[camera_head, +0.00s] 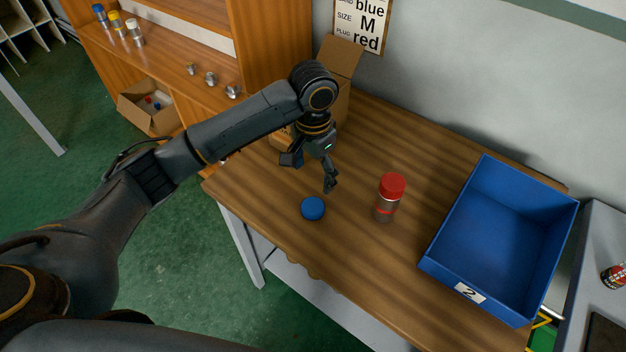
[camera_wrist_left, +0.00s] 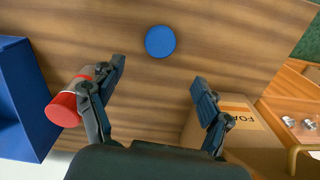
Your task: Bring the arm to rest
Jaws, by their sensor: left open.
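My left gripper (camera_head: 312,172) is open and empty above the wooden table. It also shows in the left wrist view (camera_wrist_left: 160,90), with its two fingers well apart. A blue round cap (camera_head: 313,208) lies on the table just in front of the gripper; in the left wrist view the blue cap (camera_wrist_left: 160,41) shows beyond the fingertips, apart from them. A jar with a red lid (camera_head: 390,198) stands upright on the table to the right of the gripper. In the left wrist view the jar (camera_wrist_left: 70,102) is partly hidden behind a finger. My right gripper is not in view.
A blue bin (camera_head: 440,262) labelled 2 sits at the table's right end. A cardboard box (camera_head: 343,68) stands behind my left arm. A wooden shelf (camera_head: 285,28) with bottles and metal parts is at the left back. A sign hangs on the wall. The table's front middle is clear.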

